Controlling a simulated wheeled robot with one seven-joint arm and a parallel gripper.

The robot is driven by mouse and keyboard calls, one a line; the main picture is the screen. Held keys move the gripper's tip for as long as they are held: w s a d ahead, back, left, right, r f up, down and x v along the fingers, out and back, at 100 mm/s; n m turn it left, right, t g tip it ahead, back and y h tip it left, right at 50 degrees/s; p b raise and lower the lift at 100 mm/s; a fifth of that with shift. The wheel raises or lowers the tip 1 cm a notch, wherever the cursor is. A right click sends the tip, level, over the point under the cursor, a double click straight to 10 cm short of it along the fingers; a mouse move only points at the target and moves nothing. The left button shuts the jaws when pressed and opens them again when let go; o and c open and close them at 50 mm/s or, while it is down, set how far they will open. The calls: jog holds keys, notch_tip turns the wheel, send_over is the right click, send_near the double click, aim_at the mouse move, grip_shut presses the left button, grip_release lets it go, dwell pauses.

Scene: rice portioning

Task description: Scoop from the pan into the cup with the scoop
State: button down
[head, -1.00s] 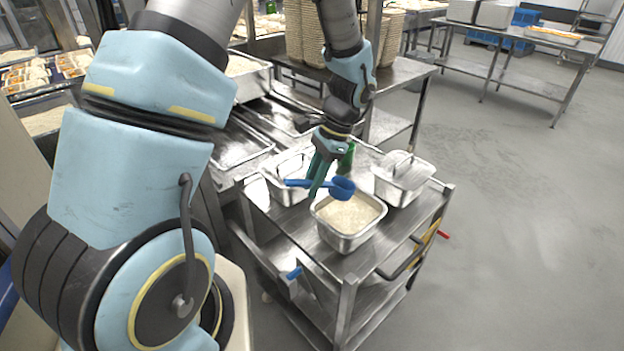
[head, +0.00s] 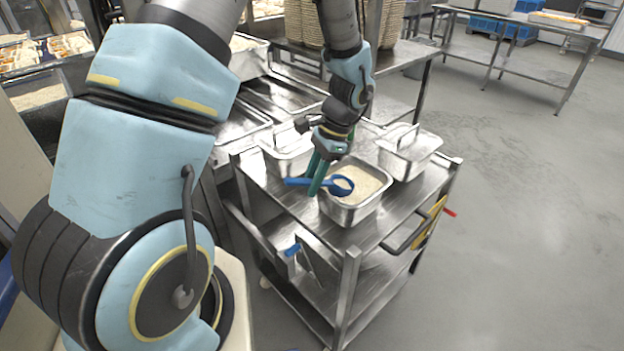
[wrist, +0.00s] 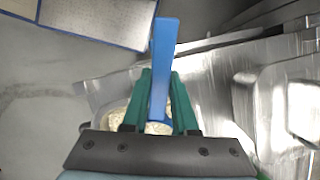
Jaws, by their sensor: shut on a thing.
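The blue scoop (head: 342,186) is clamped by its handle between the green fingers of my gripper (head: 314,190). Its bowl is over the left part of the open metal pan (head: 352,217), and the bowl's round rim faces the head camera. I cannot tell whether the bowl holds rice or touches it. The pan contains pale rice (head: 368,180). In the wrist view the blue handle (wrist: 164,50) sticks out past both fingertips, with some rice (wrist: 158,128) visible between and beside them. I cannot make out the cup in either view.
All are on a steel cart (head: 300,215) with a yellow-marked side. A blue-handled item (head: 292,250) hangs at its left side. Open floor lies right.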

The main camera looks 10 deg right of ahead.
aim_at(333, 181)
jog(key=shift+f+b, duration=0.35)
jog(key=shift+f, duration=0.4)
jog(key=shift+w+d+r+p, duration=0.1)
jog(key=shift+d+r+p, duration=0.15)
jog(key=shift+d, duration=0.25)
jog(key=shift+w+d+r+p, duration=0.1)
jog(key=shift+d+p, duration=0.15)
jog(key=shift+d, duration=0.2)
jog(key=shift+w+d, duration=0.2)
jog(key=shift+d, duration=0.8)
jog(key=shift+w+d, duration=0.15)
jog(key=shift+d, duration=0.85)
jog(key=shift+p, duration=0.3)
notch_tip(333, 181, up, 10)
jog(key=p, duration=0.7)
jog(key=shift+f, duration=0.15)
